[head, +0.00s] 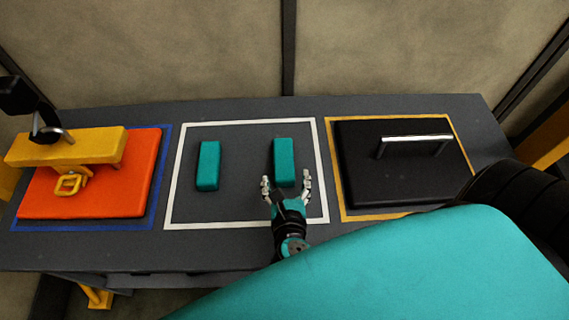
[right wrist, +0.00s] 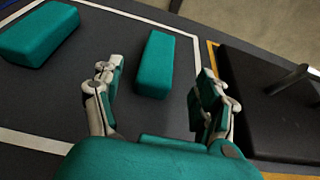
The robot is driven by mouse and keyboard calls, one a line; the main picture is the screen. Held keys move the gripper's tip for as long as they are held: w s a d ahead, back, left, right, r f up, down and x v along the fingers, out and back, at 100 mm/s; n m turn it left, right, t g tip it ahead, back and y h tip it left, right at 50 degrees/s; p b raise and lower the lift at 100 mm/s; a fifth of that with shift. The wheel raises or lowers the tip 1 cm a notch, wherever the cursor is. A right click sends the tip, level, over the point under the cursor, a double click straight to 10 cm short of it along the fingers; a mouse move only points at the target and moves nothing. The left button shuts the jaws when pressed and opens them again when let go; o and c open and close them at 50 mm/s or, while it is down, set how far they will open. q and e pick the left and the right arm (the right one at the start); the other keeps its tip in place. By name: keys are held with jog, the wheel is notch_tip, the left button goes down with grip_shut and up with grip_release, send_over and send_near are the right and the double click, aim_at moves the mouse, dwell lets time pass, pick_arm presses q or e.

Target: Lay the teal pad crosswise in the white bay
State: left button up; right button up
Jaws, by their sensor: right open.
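Two teal pads lie flat in the white bay (head: 238,223), apart and both lengthwise, pointing away from me. The left pad (head: 208,166) is near the bay's left side; it also shows in the right wrist view (right wrist: 38,35). The right pad (head: 284,158) is near the bay's right side and shows in the right wrist view (right wrist: 155,65). My right gripper (head: 286,184) is open at the near end of the right pad, one finger to each side with gaps. Its fingers show in the right wrist view (right wrist: 158,82). My left gripper is not seen.
An orange plate (head: 95,200) with a yellow block (head: 65,147) lies in the blue-outlined bay at left. A black plate (head: 400,180) with a metal handle (head: 415,140) is in the yellow-outlined bay at right. The bay floor between the pads is clear.

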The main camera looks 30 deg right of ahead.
jog(key=shift+v, duration=1.65)
